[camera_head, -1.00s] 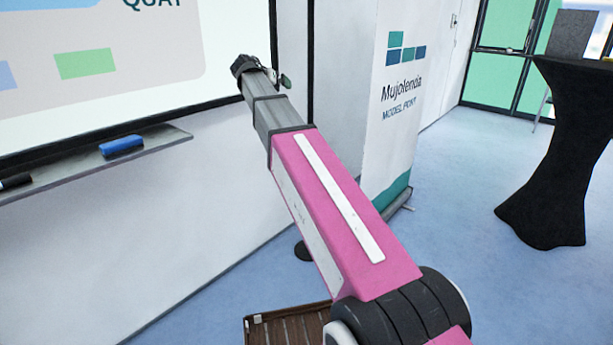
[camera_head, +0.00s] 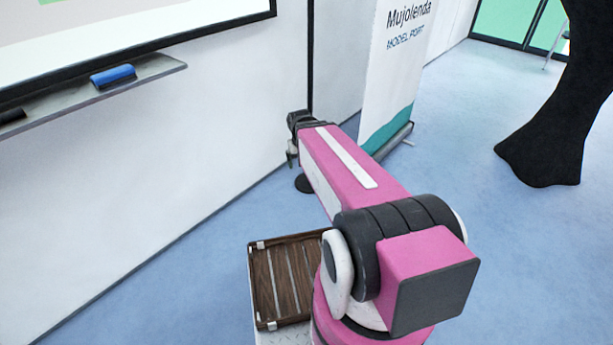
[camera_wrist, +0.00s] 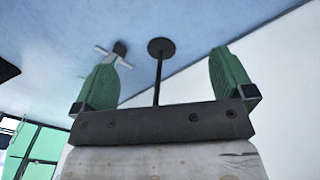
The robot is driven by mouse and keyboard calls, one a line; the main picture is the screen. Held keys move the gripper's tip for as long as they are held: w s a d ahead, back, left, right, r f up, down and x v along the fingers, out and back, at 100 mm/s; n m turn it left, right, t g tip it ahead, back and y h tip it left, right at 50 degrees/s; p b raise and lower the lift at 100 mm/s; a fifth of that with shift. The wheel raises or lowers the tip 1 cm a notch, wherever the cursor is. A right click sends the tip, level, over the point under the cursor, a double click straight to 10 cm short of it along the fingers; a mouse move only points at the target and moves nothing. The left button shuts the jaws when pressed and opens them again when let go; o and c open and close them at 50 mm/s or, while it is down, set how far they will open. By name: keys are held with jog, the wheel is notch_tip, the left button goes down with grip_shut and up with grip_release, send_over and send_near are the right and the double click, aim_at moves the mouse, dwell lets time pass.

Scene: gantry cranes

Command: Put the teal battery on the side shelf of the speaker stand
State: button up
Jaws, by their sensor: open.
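I see no teal battery in either view, and nothing I can surely call the speaker stand or its side shelf. My gripper (camera_wrist: 165,75) is open and empty in the wrist view, its two green fingers spread wide.
A brown slatted tray (camera_head: 263,290) is beside my arm's base. A wall ledge (camera_head: 60,98) with a blue eraser (camera_head: 113,76) is at left. A banner (camera_head: 392,65) stands beyond my arm, a black-draped table (camera_head: 560,130) at right. Blue floor between them is clear.

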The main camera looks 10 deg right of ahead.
jog(key=s+f+y, duration=0.1)
jog(key=s+f, duration=0.2)
jog(key=s, duration=0.2)
jog(key=shift+a+f+g, duration=0.15)
jog(key=shift+g, duration=0.25)
